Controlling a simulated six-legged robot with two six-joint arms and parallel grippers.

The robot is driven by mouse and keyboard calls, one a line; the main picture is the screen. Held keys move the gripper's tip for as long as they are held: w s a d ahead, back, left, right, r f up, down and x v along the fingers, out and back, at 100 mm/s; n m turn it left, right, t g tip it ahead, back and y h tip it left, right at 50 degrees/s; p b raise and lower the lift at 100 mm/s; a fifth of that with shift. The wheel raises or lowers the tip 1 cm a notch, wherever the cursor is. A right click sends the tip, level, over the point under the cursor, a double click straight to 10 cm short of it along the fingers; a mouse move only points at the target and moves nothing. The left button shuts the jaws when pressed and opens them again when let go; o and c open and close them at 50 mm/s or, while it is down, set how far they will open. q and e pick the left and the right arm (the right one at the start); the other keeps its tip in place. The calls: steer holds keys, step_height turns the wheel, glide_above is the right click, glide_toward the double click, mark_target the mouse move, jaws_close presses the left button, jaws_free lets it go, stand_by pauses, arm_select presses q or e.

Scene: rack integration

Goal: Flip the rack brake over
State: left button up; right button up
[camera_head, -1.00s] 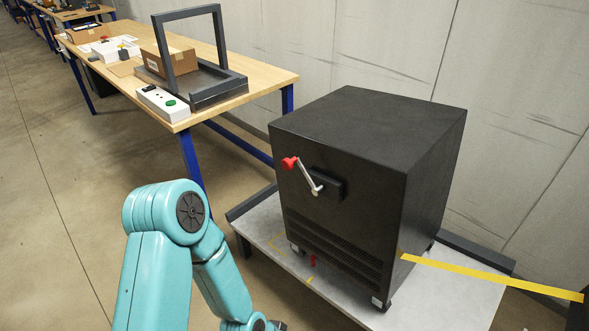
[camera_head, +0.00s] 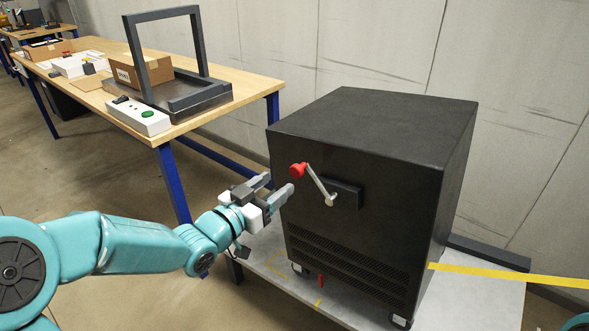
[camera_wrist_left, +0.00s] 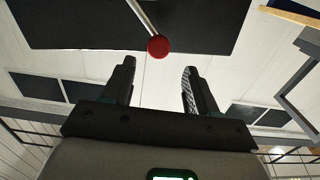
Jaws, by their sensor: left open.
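The black rack (camera_head: 370,150) stands on a light grey platform. A metal lever (camera_head: 320,185) with a red knob (camera_head: 298,170) is mounted on its front face, slanting up and left from a dark plate (camera_head: 346,193). A small red tab (camera_head: 321,280) shows at the rack's bottom front edge. My left gripper (camera_head: 281,186) is open and empty, just left of and slightly below the knob. In the left wrist view, the knob (camera_wrist_left: 158,46) appears centred just beyond and between the fingertips (camera_wrist_left: 158,70), with no contact visible. My right gripper is out of view.
A wooden workbench (camera_head: 90,50) with blue legs stands behind at left, holding a grey frame (camera_head: 199,42), a carton (camera_head: 140,68) and a white button box (camera_head: 142,115). The platform (camera_head: 345,312) has raised dark edges. Yellow tape (camera_head: 510,275) crosses at right.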

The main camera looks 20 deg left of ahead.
mark_target(294, 172)
arm_select(q)
steer(key=x, duration=0.8)
steer(key=shift+w+d+p, duration=0.1)
steer(key=shift+d+p, duration=0.15)
steer(key=shift+p, duration=0.1)
steer(key=shift+f, duration=0.1)
jaws_close()
